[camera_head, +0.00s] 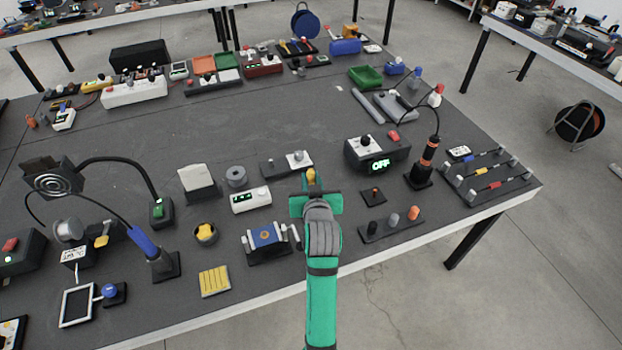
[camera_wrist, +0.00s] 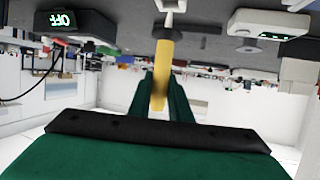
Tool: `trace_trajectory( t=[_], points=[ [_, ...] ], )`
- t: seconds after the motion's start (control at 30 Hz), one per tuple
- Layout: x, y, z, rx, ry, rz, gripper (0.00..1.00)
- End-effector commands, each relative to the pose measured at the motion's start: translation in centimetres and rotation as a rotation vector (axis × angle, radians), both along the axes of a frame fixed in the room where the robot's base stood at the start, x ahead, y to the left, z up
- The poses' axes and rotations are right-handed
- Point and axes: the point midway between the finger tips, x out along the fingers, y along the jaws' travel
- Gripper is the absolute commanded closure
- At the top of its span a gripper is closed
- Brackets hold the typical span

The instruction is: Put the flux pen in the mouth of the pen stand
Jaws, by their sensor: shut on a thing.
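My gripper (camera_head: 314,200) is shut on a yellow pen-like thing, which I take as the flux pen (camera_wrist: 162,70). Its yellow end (camera_head: 311,175) shows just past the green fingers in the head view. In the wrist view the pen stands lengthwise between the fingers (camera_wrist: 164,95), with a grey-white part beyond its far end; I cannot tell if that belongs to the pen. The gripper is over the front part of the table. A small dark square base (camera_head: 372,197) with a reddish centre lies to its right; I cannot tell if this is the pen stand.
A black rack (camera_head: 390,229) with several short cylinders is right of my gripper. A box reading OFF (camera_head: 377,152) stands behind it, and a soldering iron holder (camera_head: 418,178) to the right. A blue-topped device (camera_head: 266,238) is close on the left. The table's middle (camera_head: 270,115) is clear.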

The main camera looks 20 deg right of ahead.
Motion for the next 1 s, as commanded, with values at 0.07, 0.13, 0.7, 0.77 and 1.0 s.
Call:
trace_trajectory(
  t=[0.07, 0.13, 0.7, 0.77, 1.0],
  points=[
    [0.0, 0.0, -0.2, 0.000, 0.001, 0.000, 1.00],
    [0.0, -0.1, -0.3, 0.001, 0.000, -0.001, 1.00],
    [0.0, 0.0, -1.5, 0.000, 0.000, 0.000, 1.00],
    [0.0, 0.0, -1.7, 0.000, 0.000, 0.000, 1.00],
    [0.0, 0.0, -2.2, 0.000, 0.000, 0.000, 1.00]
  ],
)
